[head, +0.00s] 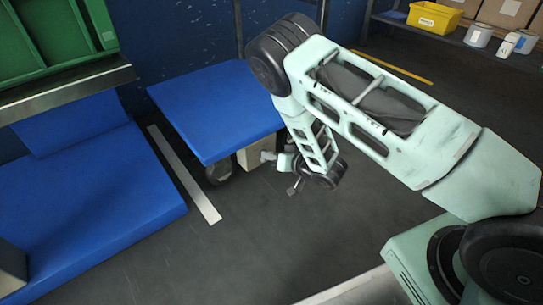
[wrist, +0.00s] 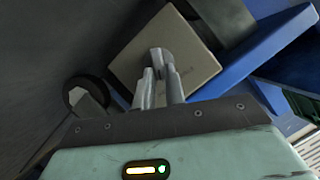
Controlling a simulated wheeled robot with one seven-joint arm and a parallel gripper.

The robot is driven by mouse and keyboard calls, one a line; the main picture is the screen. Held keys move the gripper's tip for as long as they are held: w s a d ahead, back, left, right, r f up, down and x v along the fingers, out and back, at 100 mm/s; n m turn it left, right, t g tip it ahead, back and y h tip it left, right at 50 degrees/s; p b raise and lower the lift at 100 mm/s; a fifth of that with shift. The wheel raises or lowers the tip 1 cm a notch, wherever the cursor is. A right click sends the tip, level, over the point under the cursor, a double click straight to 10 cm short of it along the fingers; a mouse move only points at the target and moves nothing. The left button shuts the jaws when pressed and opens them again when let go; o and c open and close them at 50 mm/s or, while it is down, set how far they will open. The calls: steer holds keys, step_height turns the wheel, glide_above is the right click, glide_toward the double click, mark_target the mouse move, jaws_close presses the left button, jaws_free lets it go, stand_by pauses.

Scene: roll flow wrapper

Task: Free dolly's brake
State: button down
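The dolly has a flat blue deck (head: 215,108) beside the blue wall, with a dark caster wheel (head: 218,172) under its near edge. A beige box (head: 250,157) sits under the deck; in the wrist view its beige face (wrist: 195,88) carries faint lettering, mostly hidden. A grey lever or knob (wrist: 161,57) stands out from that face. My gripper (wrist: 160,73) points at the face, its two fingers slightly apart, with the lever at their tips. I cannot tell whether they touch it.
A larger blue surface (head: 80,200) lies at left, below a green-panelled unit (head: 45,45). A pale floor strip (head: 185,175) runs between it and the dolly. A shelf at upper right holds a yellow bin (head: 434,18) and cans (head: 478,35). The floor in front is clear.

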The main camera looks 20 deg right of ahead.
steer(key=shift+r+p, duration=0.1)
steer(key=shift+p, duration=0.35)
steer(key=shift+s+a+n+t+h+p, duration=0.1)
steer(key=shift+a+n+t+h+p, duration=0.2)
steer(key=shift+n+h+p, duration=0.9)
steer(key=shift+s+a+n+t+h+p, duration=0.15)
steer(key=shift+a+n+t+h+p, duration=0.3)
steer(key=shift+n+p, duration=1.4)
steer(key=shift+s+a+n+t+h+p, duration=0.15)
steer(key=shift+n+h+p, duration=0.8)
steer(key=shift+p, duration=1.2)
steer(key=shift+f, duration=0.2)
steer(key=c, duration=1.5)
jaws_free()
steer(key=shift+o, duration=0.2)
